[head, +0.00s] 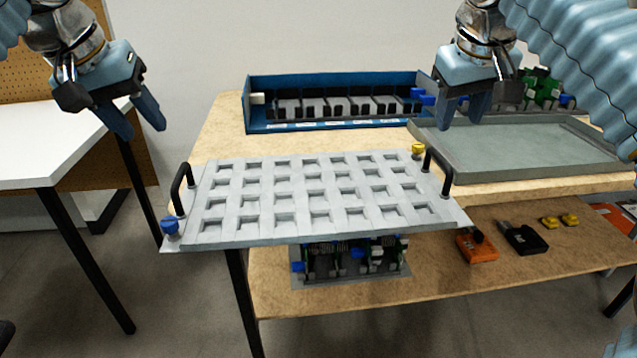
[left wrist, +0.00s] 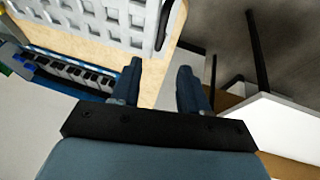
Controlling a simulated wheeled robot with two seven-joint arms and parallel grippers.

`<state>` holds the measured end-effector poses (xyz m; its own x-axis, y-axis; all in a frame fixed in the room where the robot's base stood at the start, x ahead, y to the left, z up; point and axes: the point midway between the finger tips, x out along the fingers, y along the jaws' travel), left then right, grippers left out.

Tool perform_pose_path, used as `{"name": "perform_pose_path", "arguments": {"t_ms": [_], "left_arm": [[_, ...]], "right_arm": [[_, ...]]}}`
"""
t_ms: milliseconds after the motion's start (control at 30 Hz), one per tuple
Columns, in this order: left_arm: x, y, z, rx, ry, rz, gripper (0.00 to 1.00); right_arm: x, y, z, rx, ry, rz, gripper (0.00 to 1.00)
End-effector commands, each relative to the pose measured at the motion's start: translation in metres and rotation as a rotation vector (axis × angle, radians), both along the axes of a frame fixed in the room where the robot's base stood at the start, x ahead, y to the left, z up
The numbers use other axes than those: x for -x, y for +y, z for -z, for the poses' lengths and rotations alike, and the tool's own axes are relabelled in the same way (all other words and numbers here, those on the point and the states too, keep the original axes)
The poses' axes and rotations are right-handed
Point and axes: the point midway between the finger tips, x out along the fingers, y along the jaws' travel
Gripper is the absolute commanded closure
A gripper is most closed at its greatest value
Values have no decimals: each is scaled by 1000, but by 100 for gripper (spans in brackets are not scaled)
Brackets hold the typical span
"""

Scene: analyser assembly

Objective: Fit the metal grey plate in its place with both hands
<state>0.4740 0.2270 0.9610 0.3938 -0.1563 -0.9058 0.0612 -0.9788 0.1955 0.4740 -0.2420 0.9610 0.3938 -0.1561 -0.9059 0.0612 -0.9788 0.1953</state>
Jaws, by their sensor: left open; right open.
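The metal grey plate (head: 300,222) has rows of square recesses, a black handle at each end, a blue knob at its left front corner and a yellow knob at its right back corner. It sits level at the front of the wooden table, above a circuit assembly (head: 350,260). My left gripper (head: 140,122) is open and empty, above and left of the plate's left handle (head: 180,188). In the left wrist view the plate (left wrist: 128,18) shows at the top, ahead of the open fingers (left wrist: 158,85). My right gripper (head: 462,108) is open and empty, above and behind the right handle (head: 440,172).
A blue rack (head: 330,127) with dark slots stands at the back of the wooden table. A grey tray (head: 520,150) lies at the right, with a green board (head: 540,88) behind it. Orange (head: 478,247) and black (head: 522,238) tools lie at the lower right. A white table (head: 45,150) stands left.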

Motion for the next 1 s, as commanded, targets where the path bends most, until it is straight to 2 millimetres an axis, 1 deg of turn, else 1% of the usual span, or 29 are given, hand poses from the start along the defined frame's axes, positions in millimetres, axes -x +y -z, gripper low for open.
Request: {"name": "perform_pose_path", "arguments": {"t_ms": [167,267,367,600,800,900,1000], "left_arm": [[-1,0,2,0,0,0,56],[-4,-1,10,-1,2,0,56],[-10,-4,23,-2,3,0,56],[-28,-11,66,-1,4,0,56],[-43,-17,100,1,4,0,56],[-48,-19,112,1,4,0,56],[-52,-20,120,1,2,-1,56]], "right_arm": [[-1,0,2,0,0,0,56],[-4,-2,10,2,2,1,56],[-10,-5,23,2,1,3,56],[-28,-12,66,2,5,2,56],[-43,-18,99,1,4,1,56],[-48,-20,111,1,3,2,56],[-52,-21,119,1,1,1,56]]}}
